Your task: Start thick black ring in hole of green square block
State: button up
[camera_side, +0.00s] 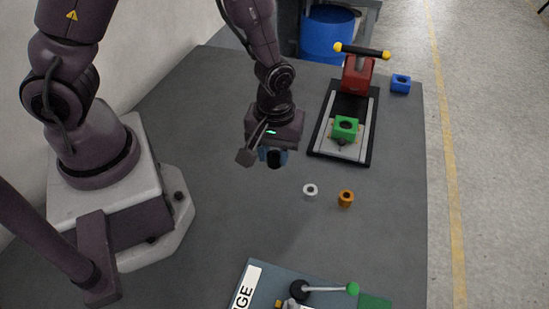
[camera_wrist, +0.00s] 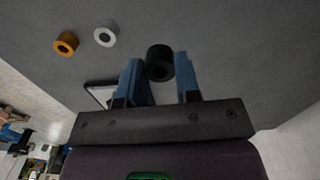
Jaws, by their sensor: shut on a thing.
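A thick black ring (camera_wrist: 160,58) is held between the two blue fingers of my gripper (camera_wrist: 159,75) in the wrist view, its hole facing the camera. The green block is not clearly visible in the wrist view.
A white ring (camera_side: 310,190) and an orange ring (camera_side: 346,198) stand on the table. The fixture's red part (camera_side: 358,74) carries a black bar with yellow ends. A blue block (camera_side: 400,84) stands beside it. A lever device (camera_side: 318,290) is at the front edge.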

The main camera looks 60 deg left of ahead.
notch_tip(320, 180, up, 7)
jog(key=shift+r, duration=0.2)
jog(key=shift+w+r, duration=0.15)
jog(key=shift+w, duration=0.45)
jog(key=w+a, duration=0.2)
jog(key=w, duration=0.9)
send_over(346, 127)
notch_tip(346, 127, down, 5)
jog(key=shift+r, duration=0.15)
jog(key=shift+f, duration=2)
jog(key=shift+f, duration=1.05)
